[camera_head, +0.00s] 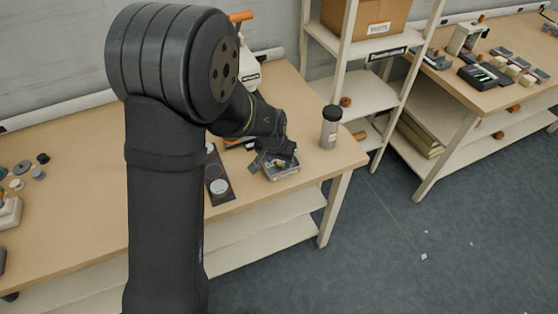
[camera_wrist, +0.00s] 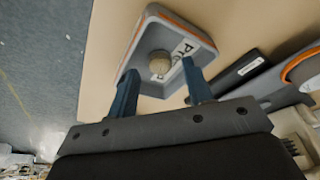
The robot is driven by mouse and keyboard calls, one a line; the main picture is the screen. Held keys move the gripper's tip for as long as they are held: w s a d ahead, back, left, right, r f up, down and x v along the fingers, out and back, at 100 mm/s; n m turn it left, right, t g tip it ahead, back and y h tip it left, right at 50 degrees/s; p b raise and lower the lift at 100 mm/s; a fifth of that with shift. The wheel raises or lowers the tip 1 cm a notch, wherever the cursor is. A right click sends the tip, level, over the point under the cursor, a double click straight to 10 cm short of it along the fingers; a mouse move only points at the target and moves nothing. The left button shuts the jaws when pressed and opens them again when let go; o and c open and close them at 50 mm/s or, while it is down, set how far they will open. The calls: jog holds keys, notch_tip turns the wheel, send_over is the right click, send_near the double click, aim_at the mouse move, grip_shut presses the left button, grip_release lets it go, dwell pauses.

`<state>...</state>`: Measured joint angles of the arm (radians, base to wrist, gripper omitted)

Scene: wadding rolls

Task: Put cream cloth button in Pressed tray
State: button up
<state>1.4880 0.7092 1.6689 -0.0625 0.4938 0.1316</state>
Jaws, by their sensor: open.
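The cream cloth button (camera_wrist: 160,62) is a small round cream piece that shows inside the Pressed tray (camera_wrist: 190,28) in the wrist view. It appears to lie on the tray's floor, beside a white label partly reading "Pre". The tray is grey with an orange line on its rim. In the head view the tray (camera_head: 284,174) sits near the right end of the table, partly hidden by my gripper (camera_head: 262,162). In the wrist view my gripper (camera_wrist: 160,88) is open, its two blue fingers apart at the tray's near side, with nothing held between them.
A grey bottle with a black cap (camera_head: 331,128) stands right of the tray, close to the table's edge. A dark strip with round pads (camera_head: 218,182) lies left of the tray. Several small discs (camera_head: 20,172) lie at the far left. Shelving (camera_head: 372,95) stands behind.

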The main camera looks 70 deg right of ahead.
jog(key=v, duration=1.1)
jog(key=shift+f, duration=0.1)
jog(key=x, duration=1.2)
jog(key=shift+r, duration=1.05)
